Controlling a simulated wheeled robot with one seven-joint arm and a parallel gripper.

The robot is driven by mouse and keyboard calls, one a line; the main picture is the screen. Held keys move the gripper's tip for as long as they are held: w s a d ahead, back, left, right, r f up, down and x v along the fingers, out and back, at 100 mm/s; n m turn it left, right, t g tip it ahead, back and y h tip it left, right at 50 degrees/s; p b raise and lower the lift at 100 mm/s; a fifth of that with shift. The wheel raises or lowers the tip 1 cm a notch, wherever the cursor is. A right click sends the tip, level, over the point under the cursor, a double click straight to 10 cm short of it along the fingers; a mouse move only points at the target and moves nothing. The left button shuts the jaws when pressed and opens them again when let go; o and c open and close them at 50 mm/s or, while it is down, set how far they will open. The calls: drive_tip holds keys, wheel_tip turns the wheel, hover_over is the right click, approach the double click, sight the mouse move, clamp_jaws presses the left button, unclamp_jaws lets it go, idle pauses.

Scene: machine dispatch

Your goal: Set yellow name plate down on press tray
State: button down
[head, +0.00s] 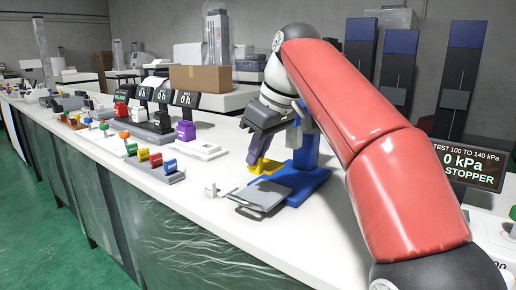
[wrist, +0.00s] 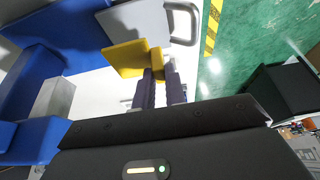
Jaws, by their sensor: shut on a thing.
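The yellow name plate (head: 266,167) is in the fingers of my gripper (head: 255,154), which points down in front of the blue press (head: 306,172). In the wrist view the plate (wrist: 124,59) sticks out from between the shut dark fingers (wrist: 158,72). The grey press tray (head: 262,194), with a handle at its front, is just below and in front of the plate. In the wrist view the tray (wrist: 132,17) lies beyond the plate at the top. I cannot tell whether the plate touches the tray or base.
A small white block (head: 211,190) stands left of the tray. Racks with coloured pieces (head: 153,162) and several black displays (head: 185,98) line the white bench to the left. A screen (head: 463,165) reading 0 kPa stands at the right.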

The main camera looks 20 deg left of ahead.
sight(262, 168)
drive_tip(key=shift+f+b, duration=1.35)
drive_tip(key=shift+f, duration=0.9)
drive_tip(key=shift+f+b, duration=0.4)
drive_tip(key=shift+f, duration=0.1)
drive_tip(key=c, duration=1.4)
unclamp_jaws()
drive_tip(key=shift+o, duration=0.2)
